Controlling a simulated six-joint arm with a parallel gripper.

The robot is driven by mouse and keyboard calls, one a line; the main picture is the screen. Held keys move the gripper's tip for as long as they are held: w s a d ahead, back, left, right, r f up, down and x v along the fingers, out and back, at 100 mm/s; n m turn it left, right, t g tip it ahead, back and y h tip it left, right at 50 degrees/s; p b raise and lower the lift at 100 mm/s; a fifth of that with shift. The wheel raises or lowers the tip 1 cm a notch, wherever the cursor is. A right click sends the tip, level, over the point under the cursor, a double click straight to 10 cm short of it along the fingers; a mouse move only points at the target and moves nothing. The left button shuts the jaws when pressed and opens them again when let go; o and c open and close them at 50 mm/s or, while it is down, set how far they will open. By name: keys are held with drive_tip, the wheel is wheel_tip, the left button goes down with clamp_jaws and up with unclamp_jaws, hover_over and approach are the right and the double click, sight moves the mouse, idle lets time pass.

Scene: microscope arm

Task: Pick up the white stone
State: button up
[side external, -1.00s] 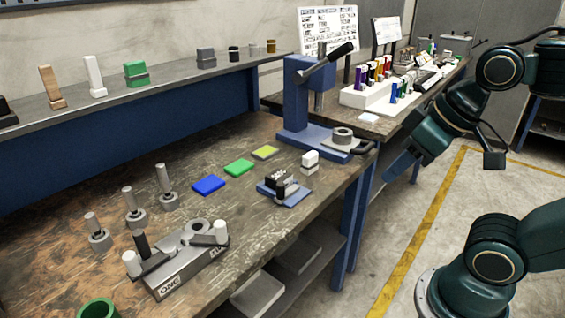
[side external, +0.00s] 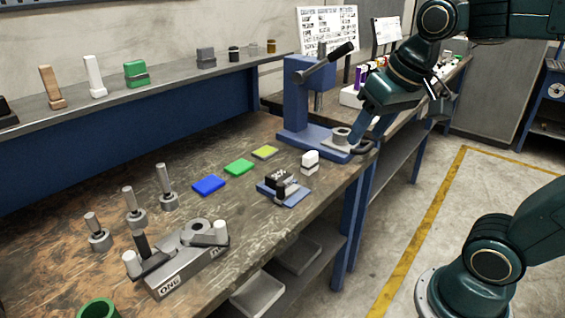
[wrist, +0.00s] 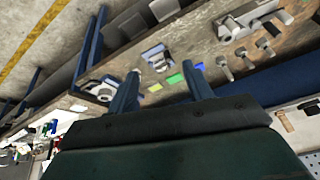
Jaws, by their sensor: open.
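A small white stone (side external: 310,159) with a dark band near its lower part stands upright on the workbench, between the press and a small blue fixture. A second tall white piece (side external: 94,77) stands on the back shelf. My gripper (side external: 357,141) is open and empty, its blue fingers pointing down beside the base of the press, to the right of the white stone and apart from it. In the wrist view, the two open fingers (wrist: 162,72) reach toward the bench; the stone is hard to make out near the left fingertip.
The blue press (side external: 297,100) with its lever stands close behind my gripper. The blue fixture (side external: 284,190) sits in front of the stone. Blue, green (side external: 239,167) and yellow plates lie left of it. A grey block with pegs (side external: 187,262) stands nearer the front left.

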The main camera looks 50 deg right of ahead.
drive_tip(key=w+d+r+m+g, duration=0.1)
drive_tip(key=w+d+m, duration=0.3)
drive_tip(key=w, duration=0.5)
drive_tip(key=m+g, duration=0.4)
drive_tip(key=m, duration=0.7)
hover_over(311, 154)
wheel_tip(311, 154, down, 14)
drive_tip(key=f, duration=0.1)
drive_tip(key=shift+w+d+f, duration=0.1)
drive_tip(key=shift+d+f, duration=0.05)
drive_tip(key=shift+f, duration=3.9)
drive_tip(key=shift+f, duration=0.1)
drive_tip(key=shift+f, duration=2.5)
